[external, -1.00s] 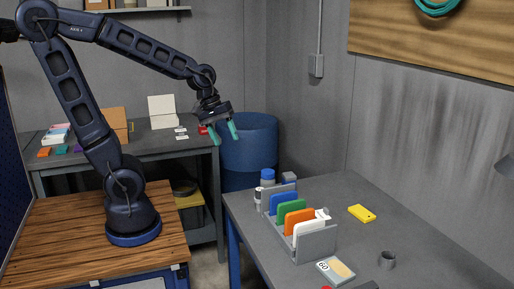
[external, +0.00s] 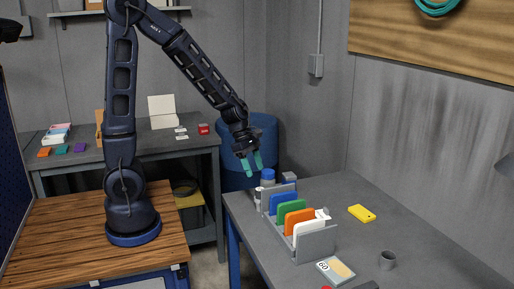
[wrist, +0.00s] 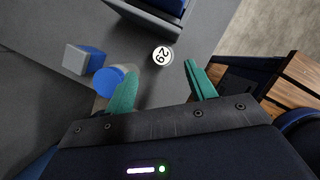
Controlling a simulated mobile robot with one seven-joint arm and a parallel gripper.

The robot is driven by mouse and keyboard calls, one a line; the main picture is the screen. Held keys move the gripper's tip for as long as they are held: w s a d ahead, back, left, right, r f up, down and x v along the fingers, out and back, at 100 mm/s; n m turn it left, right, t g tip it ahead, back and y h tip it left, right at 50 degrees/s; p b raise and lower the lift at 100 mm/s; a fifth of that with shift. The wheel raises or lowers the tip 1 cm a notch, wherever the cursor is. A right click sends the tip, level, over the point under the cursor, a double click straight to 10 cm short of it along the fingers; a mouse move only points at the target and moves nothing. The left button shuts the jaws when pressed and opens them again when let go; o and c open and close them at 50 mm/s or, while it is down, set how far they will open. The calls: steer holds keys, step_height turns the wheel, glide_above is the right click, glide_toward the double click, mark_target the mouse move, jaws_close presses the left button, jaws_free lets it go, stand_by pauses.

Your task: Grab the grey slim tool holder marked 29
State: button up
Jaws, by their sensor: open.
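My gripper (external: 253,163) is open and empty, pointing down above that corner, apart from the holder. In the wrist view my gripper (wrist: 160,72) has its teal fingers spread, one to each side of the holder's top.
A blue-capped container (wrist: 112,79) is close by the left finger, with a blue and grey box (wrist: 83,58) beyond it. A grey rack (external: 317,243) of coloured plates stands near the holder.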

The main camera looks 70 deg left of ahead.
mark_target(260, 189)
steer(key=x, duration=0.4)
steer(key=shift+s+f, duration=0.1)
steer(key=shift+d+f, duration=0.15)
steer(key=shift+f, duration=0.75)
steer(key=shift+d+f, duration=0.15)
steer(key=shift+f, duration=0.75)
steer(key=shift+w+x, duration=0.2)
steer(key=shift+x, duration=0.75)
steer(key=shift+r, duration=0.1)
jaws_close()
